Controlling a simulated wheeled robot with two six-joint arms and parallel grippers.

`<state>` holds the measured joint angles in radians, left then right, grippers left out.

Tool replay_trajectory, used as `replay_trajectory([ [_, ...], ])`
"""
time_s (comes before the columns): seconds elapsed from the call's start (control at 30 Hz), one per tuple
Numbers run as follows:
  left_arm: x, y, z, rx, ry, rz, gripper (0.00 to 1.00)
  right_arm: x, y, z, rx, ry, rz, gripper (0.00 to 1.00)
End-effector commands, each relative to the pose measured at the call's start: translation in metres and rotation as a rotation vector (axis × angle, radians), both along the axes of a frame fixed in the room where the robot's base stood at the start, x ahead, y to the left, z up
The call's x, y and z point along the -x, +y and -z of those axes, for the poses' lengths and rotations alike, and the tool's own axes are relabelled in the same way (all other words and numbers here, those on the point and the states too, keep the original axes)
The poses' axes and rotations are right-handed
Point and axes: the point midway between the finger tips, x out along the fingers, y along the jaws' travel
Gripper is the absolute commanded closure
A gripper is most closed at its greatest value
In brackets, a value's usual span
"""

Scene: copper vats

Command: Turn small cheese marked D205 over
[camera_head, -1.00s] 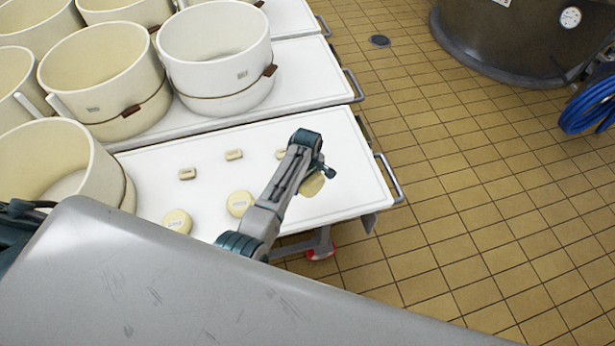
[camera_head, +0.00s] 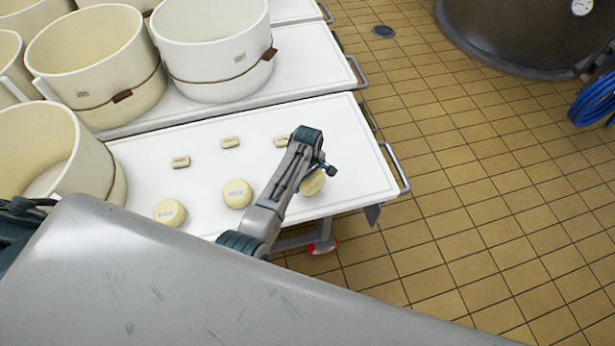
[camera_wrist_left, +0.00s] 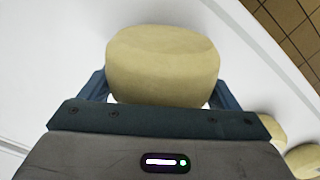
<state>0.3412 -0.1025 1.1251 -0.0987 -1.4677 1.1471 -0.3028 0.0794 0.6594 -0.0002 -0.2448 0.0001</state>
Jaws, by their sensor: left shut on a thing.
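My left gripper (camera_head: 318,172) is shut on a small round pale-yellow cheese (camera_head: 312,184) at the right part of the front white table (camera_head: 345,160). In the left wrist view the held cheese (camera_wrist_left: 162,65) sits between the two fingers, its plain rind side towards the camera; no label shows there. I cannot tell whether it touches the table. Two more small round cheeses, a middle one (camera_head: 237,193) and a left one (camera_head: 169,212), lie on the table with marks on top, too small to read. My right gripper is not in view.
Several small label blocks, such as the left one (camera_head: 181,162) and the middle one (camera_head: 230,142), lie behind the cheeses. Large cream tubs (camera_head: 95,65) and a white tub (camera_head: 212,50) stand to the left and back. Tiled floor (camera_head: 470,180) lies right of the table.

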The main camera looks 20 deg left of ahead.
Motion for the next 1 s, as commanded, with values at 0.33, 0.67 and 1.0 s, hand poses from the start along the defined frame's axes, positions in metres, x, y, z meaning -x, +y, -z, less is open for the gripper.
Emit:
replay_trajectory([
  [0.33,-0.0006,-0.0001,-0.0009,0.0,-0.001,0.0,0.52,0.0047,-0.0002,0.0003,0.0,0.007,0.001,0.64],
  [0.67,-0.0007,0.0,0.0013,0.0,-0.001,0.0,0.52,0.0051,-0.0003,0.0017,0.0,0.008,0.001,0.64],
  [1.0,-0.0007,0.0,0.0061,0.0,-0.001,0.0,0.52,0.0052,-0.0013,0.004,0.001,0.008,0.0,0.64],
])
